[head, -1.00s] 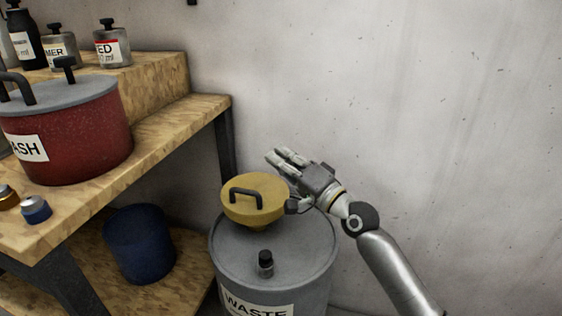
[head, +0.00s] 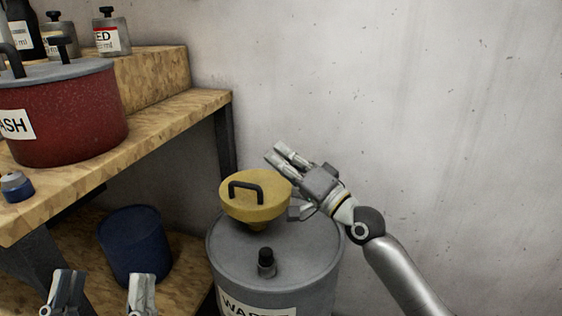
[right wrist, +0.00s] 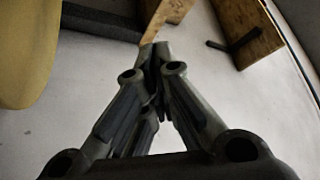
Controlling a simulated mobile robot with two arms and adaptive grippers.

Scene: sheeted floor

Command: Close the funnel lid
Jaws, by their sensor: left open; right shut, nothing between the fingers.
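The yellow funnel (head: 254,212) stands on top of the grey waste drum (head: 310,262). Its yellow lid (head: 268,184) with a black handle lies flat over the funnel's mouth and looks closed. My right gripper (head: 279,154) is shut and empty, just right of and above the funnel's rim. In the right wrist view its fingers (right wrist: 155,55) meet at the tips, and the yellow funnel (right wrist: 22,50) fills the upper left corner. My left gripper (head: 100,285) is open and empty at the bottom left, its fingers apart, in front of the shelf.
A small black-capped bottle or plug (head: 266,262) stands on the drum top. A wooden bench (head: 165,125) at left carries a red wash pot (head: 70,115), a small blue-sided jar (head: 15,187) and bottles. A blue bin (head: 134,248) sits on the lower shelf. The wall side at right is clear.

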